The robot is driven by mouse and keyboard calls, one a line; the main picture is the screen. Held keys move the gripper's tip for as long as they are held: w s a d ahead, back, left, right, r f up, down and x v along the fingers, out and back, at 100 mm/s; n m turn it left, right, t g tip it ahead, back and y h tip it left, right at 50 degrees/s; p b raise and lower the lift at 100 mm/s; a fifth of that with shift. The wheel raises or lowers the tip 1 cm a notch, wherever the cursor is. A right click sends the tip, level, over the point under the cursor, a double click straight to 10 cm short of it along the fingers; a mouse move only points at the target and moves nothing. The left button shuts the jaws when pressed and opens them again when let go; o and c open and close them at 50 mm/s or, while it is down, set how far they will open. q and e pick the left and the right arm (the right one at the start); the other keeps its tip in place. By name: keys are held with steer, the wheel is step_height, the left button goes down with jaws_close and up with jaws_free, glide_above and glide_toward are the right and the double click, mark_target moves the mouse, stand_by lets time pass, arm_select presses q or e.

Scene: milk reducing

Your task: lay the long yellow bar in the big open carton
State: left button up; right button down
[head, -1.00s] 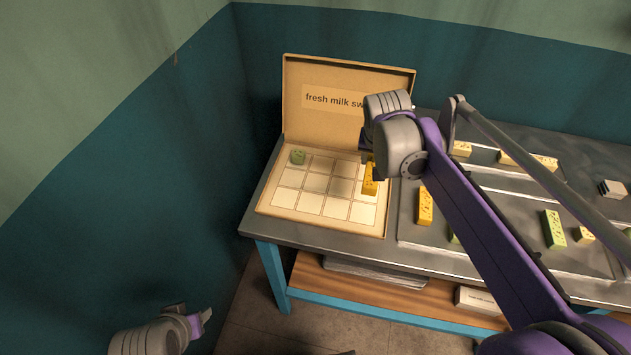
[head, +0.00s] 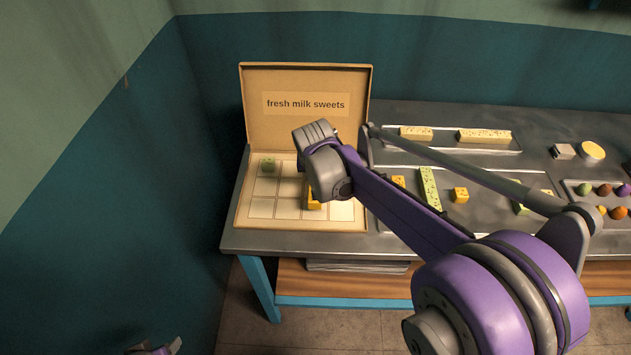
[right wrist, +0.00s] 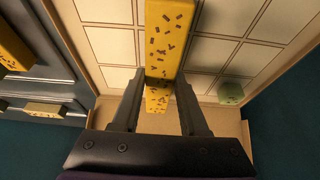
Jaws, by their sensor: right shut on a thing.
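The big open carton (head: 257,226) stands on the table's left end, its lid raised and reading "fresh milk sweets". Its floor is a grid of pale squares, with a green cube (head: 267,165) at the far left, also seen in the right wrist view (right wrist: 230,93). My right gripper (right wrist: 160,106) is shut on the long yellow bar (right wrist: 168,38) over the carton. In the head view the bar (head: 314,198) shows below my wrist, which hides part of it. I cannot tell if it touches the floor. My left gripper (head: 163,349) is cut off at the lower left.
Right of the carton, trays hold a tall green bar (head: 430,188), a yellow block (head: 460,195) and pale yellow bars (head: 484,136). Walls close the left and back.

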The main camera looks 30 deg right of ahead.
steer(key=shift+f, duration=1.2)
steer(key=shift+f, duration=0.1)
steer(key=c, duration=0.9)
jaws_free()
steer(key=shift+f, duration=0.15)
steer(key=o, duration=0.5)
steer(key=shift+c, duration=0.2)
